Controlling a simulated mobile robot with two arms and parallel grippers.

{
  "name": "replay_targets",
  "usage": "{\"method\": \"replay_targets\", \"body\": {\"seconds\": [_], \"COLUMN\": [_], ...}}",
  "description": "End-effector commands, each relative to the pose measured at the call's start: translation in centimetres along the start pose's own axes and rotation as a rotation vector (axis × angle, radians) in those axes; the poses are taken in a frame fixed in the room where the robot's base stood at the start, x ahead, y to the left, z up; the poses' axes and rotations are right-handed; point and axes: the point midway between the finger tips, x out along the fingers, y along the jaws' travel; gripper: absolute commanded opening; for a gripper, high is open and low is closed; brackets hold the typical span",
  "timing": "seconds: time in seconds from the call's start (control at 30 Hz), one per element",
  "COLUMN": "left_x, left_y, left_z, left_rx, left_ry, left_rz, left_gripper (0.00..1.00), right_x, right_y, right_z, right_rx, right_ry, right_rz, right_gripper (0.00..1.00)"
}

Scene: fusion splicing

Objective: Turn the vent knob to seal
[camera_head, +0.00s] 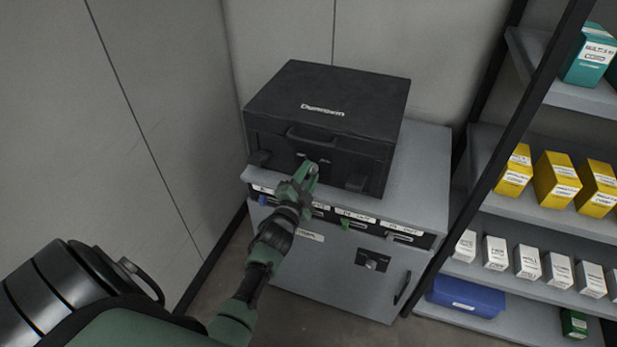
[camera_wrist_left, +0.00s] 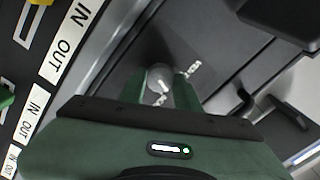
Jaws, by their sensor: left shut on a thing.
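The black case (camera_head: 328,97) stands closed on a grey cabinet, its front towards me. My left gripper (camera_head: 306,173) reaches its front face, below the carry handle, and covers most of the knob there in the head view. In the left wrist view the round grey vent knob (camera_wrist_left: 159,86) sits between the two green fingers, which are shut on it. A pale pointer mark shows on the knob. Small white labels sit beside it, too small and turned to read. My right gripper is not in view.
The grey cabinet (camera_head: 425,185) has a row of slots labelled IN and OUT below the case. A shelf rack (camera_head: 483,200) with yellow, white and teal boxes stands at the right. A wall is close on the left.

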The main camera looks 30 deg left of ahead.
Motion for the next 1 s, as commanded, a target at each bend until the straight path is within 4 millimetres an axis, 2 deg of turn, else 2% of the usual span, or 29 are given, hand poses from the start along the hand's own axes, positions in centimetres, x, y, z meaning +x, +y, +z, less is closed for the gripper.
{"method": "replay_targets", "body": {"seconds": [0.5,1.0], "left_x": [-0.1,-0.1], "left_y": [0.2,0.2], "left_z": [0.1,0.1], "left_rx": [0.419,0.56], "left_ry": [-0.001,0.0], "left_rz": [0.002,0.003], "left_gripper": [0.0,0.0], "right_x": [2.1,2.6], "right_y": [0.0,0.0], "right_z": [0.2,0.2], "right_rx": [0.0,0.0], "right_ry": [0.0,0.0], "right_rz": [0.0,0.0], "right_gripper": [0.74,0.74]}}
